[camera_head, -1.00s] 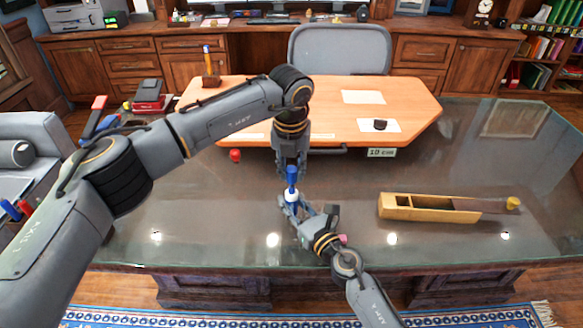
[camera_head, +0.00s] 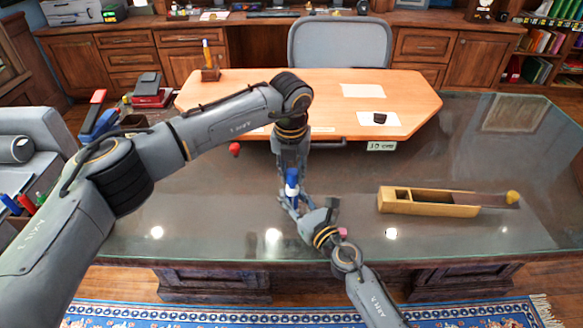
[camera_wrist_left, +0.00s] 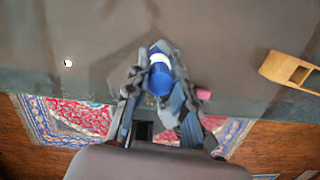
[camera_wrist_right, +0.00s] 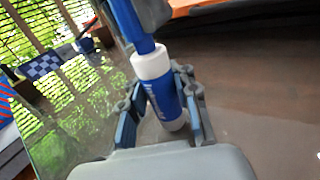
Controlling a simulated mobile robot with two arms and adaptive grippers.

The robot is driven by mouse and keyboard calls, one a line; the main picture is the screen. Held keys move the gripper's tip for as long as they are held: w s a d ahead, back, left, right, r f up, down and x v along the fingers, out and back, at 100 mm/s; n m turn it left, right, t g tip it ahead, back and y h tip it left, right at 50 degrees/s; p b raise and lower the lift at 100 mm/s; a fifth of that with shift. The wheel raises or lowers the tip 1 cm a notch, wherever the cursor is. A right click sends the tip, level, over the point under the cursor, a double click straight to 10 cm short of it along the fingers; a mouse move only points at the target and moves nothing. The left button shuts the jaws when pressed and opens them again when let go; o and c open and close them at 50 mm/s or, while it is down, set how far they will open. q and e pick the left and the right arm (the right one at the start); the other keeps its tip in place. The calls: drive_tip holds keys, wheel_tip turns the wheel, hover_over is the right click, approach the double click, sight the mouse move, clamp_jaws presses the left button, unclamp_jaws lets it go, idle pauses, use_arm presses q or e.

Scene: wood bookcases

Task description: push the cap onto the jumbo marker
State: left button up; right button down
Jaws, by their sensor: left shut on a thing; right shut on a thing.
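The jumbo marker (camera_wrist_right: 163,100) is blue with a white collar (camera_wrist_right: 151,63) and stands slightly tilted in my right gripper (camera_wrist_right: 158,118), which is shut on its body. In the head view my right gripper (camera_head: 294,204) is low over the glass desk. The blue cap (camera_head: 291,178) is directly above the white collar (camera_head: 292,190), with my left gripper (camera_head: 291,172) shut on it from above. The cap also shows in the left wrist view (camera_wrist_left: 160,80) between the fingers. Cap and collar look in contact; how far the cap is seated is hidden.
A wooden box with a slot (camera_head: 428,205) lies to the right on the glass desk (camera_head: 220,220). A small pink thing (camera_head: 342,232) is beside my right arm. A red thing (camera_head: 235,148) is at left. The orange desktop (camera_head: 330,100) lies behind.

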sight(292, 191)
use_arm(q)
drive_tip(key=shift+f, duration=0.65)
idle(0.4)
drive_tip(key=o, duration=0.8)
drive_tip(key=r, duration=0.4)
drive_tip(key=s+r, duration=0.1)
drive_tip(key=r, duration=0.7)
drive_tip(key=shift+s, duration=0.25)
use_arm(e)
drive_tip(key=c, duration=1)
unclamp_jaws()
